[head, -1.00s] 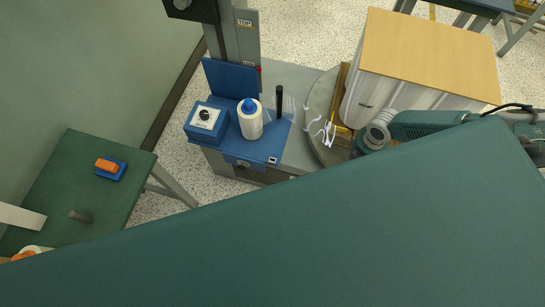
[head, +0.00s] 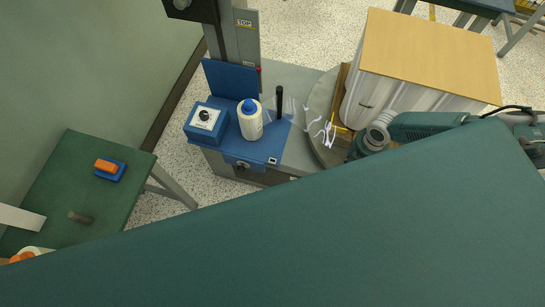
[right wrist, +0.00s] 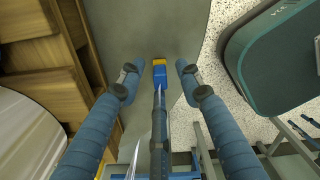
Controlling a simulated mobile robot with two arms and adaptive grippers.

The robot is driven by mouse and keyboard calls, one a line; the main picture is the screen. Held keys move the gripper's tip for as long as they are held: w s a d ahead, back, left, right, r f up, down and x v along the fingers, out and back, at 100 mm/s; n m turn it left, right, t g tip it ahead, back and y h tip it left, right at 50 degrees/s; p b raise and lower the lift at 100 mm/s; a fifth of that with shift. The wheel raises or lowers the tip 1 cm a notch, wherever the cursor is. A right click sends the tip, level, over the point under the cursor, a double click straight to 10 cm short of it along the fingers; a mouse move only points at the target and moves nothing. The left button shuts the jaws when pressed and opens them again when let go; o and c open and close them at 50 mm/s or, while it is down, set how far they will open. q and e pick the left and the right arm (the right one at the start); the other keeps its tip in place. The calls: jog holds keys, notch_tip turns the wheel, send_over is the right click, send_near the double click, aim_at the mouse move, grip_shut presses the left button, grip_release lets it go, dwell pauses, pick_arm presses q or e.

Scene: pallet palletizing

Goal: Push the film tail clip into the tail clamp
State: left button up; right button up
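A blue and yellow clip-like part (right wrist: 160,72) lies between the fingertips of my right gripper (right wrist: 157,73) in the right wrist view. The two fingers are spread, with a gap on each side of this part. A dark rod and thin clear film run below it. I cannot tell whether this part is the film tail clip or the tail clamp. In the head view, my right arm reaches the turntable's edge, beside a small yellow piece (head: 341,128) and white loose film (head: 326,134). The fingers are hard to see there. My left gripper is out of view.
Wrapped cartons with a tan top (head: 430,55) stand on the round turntable (head: 318,103). A green table (head: 90,190) stands at left. Wooden pallet boards (right wrist: 40,55) lie close left of the fingers.

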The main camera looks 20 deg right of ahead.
notch_tip(320, 180, up, 12)
dwell(0.7)
